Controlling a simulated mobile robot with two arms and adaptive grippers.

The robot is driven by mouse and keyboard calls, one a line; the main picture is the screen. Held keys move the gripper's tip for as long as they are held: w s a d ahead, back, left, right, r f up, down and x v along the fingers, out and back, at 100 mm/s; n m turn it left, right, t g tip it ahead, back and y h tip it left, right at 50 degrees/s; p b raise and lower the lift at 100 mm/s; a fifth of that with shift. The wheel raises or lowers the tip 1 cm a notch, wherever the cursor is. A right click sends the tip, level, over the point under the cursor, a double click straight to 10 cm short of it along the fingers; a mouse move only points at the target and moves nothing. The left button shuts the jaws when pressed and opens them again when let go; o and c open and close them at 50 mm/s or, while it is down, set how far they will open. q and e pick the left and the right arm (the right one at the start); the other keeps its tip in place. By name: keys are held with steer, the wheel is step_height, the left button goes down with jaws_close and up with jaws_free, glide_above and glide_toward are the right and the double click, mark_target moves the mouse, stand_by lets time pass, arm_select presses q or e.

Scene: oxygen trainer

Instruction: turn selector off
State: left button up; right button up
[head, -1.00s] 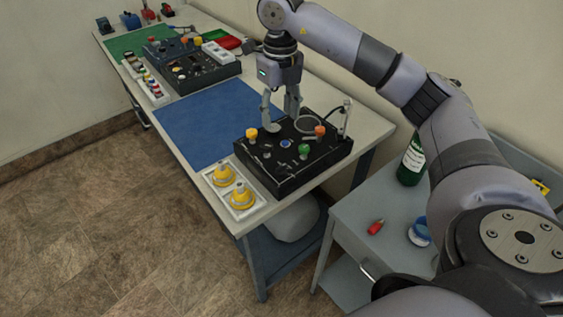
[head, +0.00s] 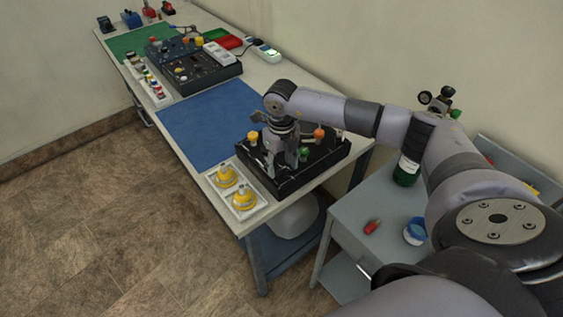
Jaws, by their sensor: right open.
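The black trainer box (head: 327,160) sits on the near end of the long table. It carries an orange knob (head: 319,133), a yellow-orange knob (head: 253,136) and a green knob (head: 303,153) on its top. I cannot tell which control is the selector. My right gripper (head: 281,169) is open, pointing down low over the box's front middle, between the yellow-orange and green knobs. It hides the middle of the panel, where the blue knob was seen earlier. I cannot tell whether the fingers touch a control. My left gripper is not in view.
A white tray with two yellow pieces (head: 243,197) stands left of the box. A blue mat (head: 205,125) lies behind it, with another dark control panel (head: 190,72) farther back. A grey side cart holds a green bottle (head: 405,172) and a red item (head: 372,226).

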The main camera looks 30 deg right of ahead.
steer(key=shift+f, duration=0.35)
steer(key=shift+c, duration=0.3)
jaws_close()
